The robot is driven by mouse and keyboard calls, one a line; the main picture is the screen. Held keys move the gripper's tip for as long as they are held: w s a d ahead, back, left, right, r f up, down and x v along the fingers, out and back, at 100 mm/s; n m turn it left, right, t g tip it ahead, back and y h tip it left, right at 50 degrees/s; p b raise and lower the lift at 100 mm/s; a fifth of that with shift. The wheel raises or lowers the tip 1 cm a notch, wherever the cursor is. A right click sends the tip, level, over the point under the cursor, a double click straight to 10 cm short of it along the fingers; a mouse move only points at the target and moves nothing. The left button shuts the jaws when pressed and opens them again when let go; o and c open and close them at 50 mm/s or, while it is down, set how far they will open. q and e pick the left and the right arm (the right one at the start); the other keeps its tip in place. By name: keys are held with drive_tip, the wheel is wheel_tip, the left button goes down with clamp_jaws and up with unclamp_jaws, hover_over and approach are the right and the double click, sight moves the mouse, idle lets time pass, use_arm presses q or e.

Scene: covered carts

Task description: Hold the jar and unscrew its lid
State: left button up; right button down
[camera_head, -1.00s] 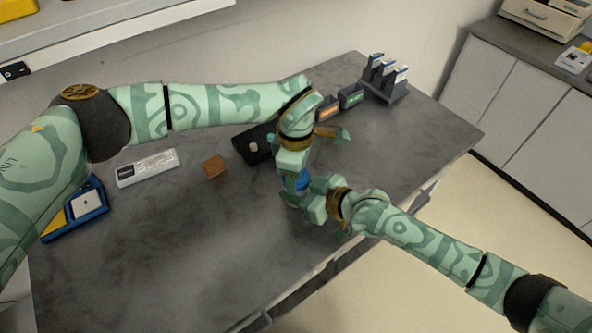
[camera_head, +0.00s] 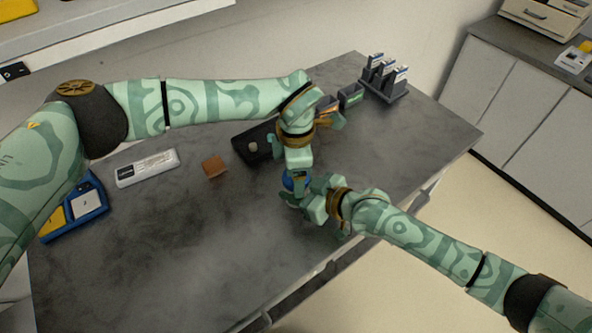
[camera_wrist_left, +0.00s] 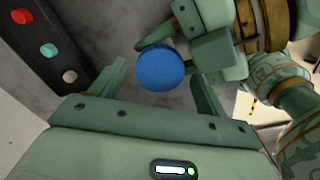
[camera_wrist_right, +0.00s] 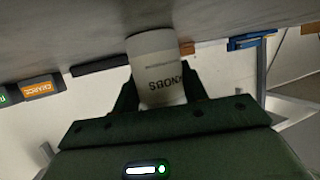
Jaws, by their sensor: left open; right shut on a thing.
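A white jar (camera_wrist_right: 158,70) with "KNOBS" printed on its label shows in the right wrist view. My right gripper (camera_head: 303,200) is shut on the jar's body, one finger on each side. The round blue lid (camera_wrist_left: 160,67) shows in the left wrist view and partly in the head view (camera_head: 289,183). My left gripper (camera_wrist_left: 155,90) is open above the jar, with the lid between or just beyond its two spread fingers. I cannot tell whether a finger touches the lid. The jar's body is mostly hidden by my grippers in the head view.
A dark panel (camera_head: 240,150) with coloured knobs lies close behind the jar. A brown block (camera_head: 214,167), a white labelled bar (camera_head: 147,168) and a blue tray (camera_head: 104,209) lie to the left. Small bins (camera_head: 351,97) and a rack (camera_head: 398,88) stand behind right. The front table is clear.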

use_arm(q)
wheel_tip(320, 180, up, 4)
drive_tip(key=shift+f, duration=0.1)
drive_tip(key=shift+c, duration=0.3)
drive_tip(key=r, duration=0.1)
drive_tip(key=w+r+m, duration=0.1)
drive_tip(key=shift+w+a+r+t, duration=0.15)
drive_tip(key=shift+r+t, duration=0.15)
drive_tip(key=shift+r, duration=0.05)
drive_tip(key=m, duration=0.2)
drive_tip(key=r+m, duration=0.1)
drive_tip(key=m, duration=0.1)
drive_tip(key=shift+m, duration=0.3)
drive_tip(key=shift+s+m, duration=0.35)
drive_tip(key=shift+m, duration=0.85)
drive_tip(key=m, duration=0.4)
drive_tip(key=shift+s+f, duration=0.25)
drive_tip(key=shift+s, duration=0.05)
drive_tip(key=shift+f, duration=0.35)
wheel_tip(320, 180, down, 7)
drive_tip(key=shift+f, duration=0.1)
drive_tip(key=c, duration=1)
drive_tip(key=n, duration=0.5)
drive_tip(key=shift+n, duration=0.3)
drive_tip(key=n, duration=0.7)
drive_tip(key=shift+d, duration=0.2)
